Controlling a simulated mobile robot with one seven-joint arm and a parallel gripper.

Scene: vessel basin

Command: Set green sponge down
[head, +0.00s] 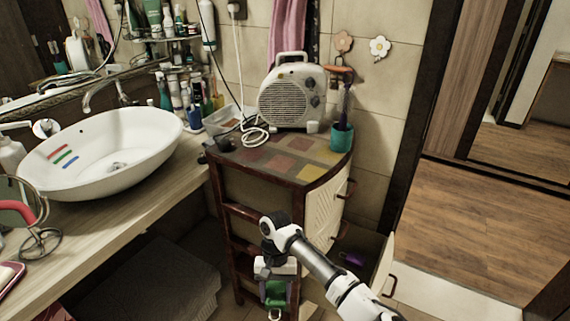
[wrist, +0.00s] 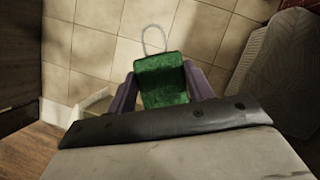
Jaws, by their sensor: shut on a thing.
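My gripper (wrist: 161,90) is shut on the green sponge (wrist: 162,75), with a purplish finger on each side of it. A pale cord loop (wrist: 153,38) sticks out from the sponge's far end. Tiled floor shows beyond the sponge in the wrist view. In the head view, the sponge (head: 275,294) hangs below my wrist, low in front of the corner cabinet (head: 268,161). The fingers are hard to make out there.
A white vessel basin (head: 100,155) with red, green and blue marks stands on the wooden counter (head: 135,185) at left. A heater (head: 291,95) and a teal cup (head: 342,137) stand on the cabinet, whose front top is clear. A grey woven box (head: 150,285) is under the counter.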

